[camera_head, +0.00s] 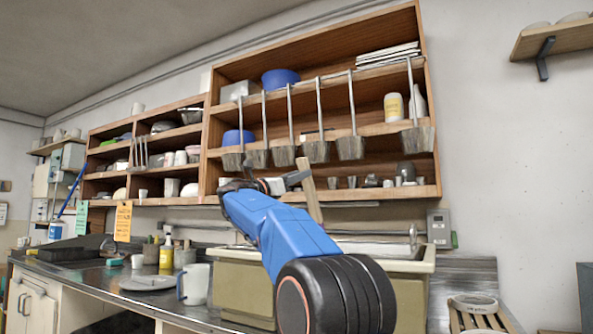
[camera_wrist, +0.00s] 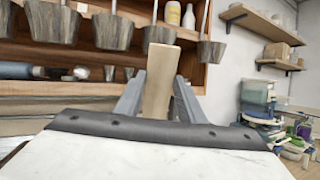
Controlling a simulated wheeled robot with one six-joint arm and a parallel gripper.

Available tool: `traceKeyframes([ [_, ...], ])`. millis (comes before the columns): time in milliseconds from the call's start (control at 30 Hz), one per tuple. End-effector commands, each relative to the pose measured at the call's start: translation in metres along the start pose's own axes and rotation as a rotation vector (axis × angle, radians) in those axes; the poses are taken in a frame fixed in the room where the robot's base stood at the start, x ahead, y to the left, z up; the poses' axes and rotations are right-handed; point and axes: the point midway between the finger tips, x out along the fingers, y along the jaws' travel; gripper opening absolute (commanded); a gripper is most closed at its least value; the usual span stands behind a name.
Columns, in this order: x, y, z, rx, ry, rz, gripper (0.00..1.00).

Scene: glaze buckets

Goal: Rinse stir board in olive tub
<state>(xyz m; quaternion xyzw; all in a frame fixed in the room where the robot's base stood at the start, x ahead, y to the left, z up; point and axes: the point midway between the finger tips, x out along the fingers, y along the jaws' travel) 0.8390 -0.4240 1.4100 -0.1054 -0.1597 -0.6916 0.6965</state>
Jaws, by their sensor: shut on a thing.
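The stir board (camera_head: 311,193) is a flat, pale wooden stick, held nearly upright and slightly tilted in the head view. My gripper (camera_head: 297,180) is shut on it, in front of the shelf's lower edge. In the wrist view the board (camera_wrist: 158,88) stands between the two grey fingers of my gripper (camera_wrist: 160,100), its top end free. An olive tub (camera_head: 237,289) with a pale rim is set at the counter in the head view. My blue arm crosses in front of it and hides its middle. I cannot see its inside well.
Several grey dippers (camera_head: 316,151) with long handles hang from the wooden shelf (camera_head: 300,195) just above my gripper. A white pitcher (camera_head: 196,284) and a yellow bottle (camera_head: 166,256) stand on the counter left of the tub. A slatted stool (camera_head: 478,318) is at the right.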

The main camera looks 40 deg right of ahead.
Motion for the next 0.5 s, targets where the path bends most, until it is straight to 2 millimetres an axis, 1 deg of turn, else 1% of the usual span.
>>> traceKeyframes([
  [500,0.001,0.000,-0.042,-0.001,0.000,0.000,0.04],
])
